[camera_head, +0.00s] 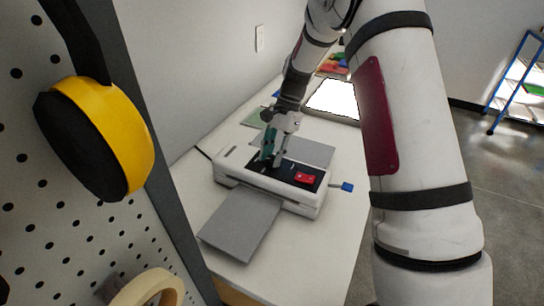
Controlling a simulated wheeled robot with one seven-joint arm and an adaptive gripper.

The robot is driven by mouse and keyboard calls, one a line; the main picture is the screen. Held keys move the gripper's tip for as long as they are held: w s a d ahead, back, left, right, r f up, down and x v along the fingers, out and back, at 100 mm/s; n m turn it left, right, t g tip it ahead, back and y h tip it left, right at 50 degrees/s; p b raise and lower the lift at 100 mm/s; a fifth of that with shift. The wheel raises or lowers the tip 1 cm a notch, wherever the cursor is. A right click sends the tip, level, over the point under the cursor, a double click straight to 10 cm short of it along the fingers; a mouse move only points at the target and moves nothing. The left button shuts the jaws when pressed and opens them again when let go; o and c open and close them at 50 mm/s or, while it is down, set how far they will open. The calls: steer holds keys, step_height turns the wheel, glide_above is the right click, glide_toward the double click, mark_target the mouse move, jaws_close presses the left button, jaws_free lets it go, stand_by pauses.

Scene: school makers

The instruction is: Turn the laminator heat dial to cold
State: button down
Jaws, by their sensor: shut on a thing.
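The laminator (268,197) is a white, low machine with a dark top panel, standing on the white table. A red part (305,177) shows on the right of its panel. My gripper (266,160) reaches down onto the panel left of its middle, with its fingers shut. The heat dial is hidden behind the fingers or too small to make out, so its setting cannot be read. The fingers appear to be closed around a small part at the panel.
A grey tray (240,226) sticks out in front of the laminator, and another grey sheet (308,151) lies behind it. A blue-ended lever (346,187) juts from its right side. A pegboard with yellow ear defenders (122,140) stands close at left. A bright light pad (335,98) lies farther back.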

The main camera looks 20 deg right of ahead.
steer(key=n+g+b, duration=0.1)
steer(key=n, duration=0.2)
steer(key=n+g+h+b, duration=0.1)
steer(key=n, duration=0.2)
steer(key=shift+w+a+f+h, duration=0.1)
steer(key=shift+h, duration=0.2)
steer(key=n+h, duration=0.1)
steer(key=n, duration=0.2)
steer(key=n+h, duration=0.1)
steer(key=n, duration=0.2)
steer(key=shift+a+n+g+b, duration=0.15)
steer(key=shift+n+g+b, duration=0.15)
steer(key=shift+b, duration=0.1)
steer(key=c, duration=1.3)
jaws_free()
steer(key=shift+w+r, duration=0.1)
steer(key=shift+r, duration=0.1)
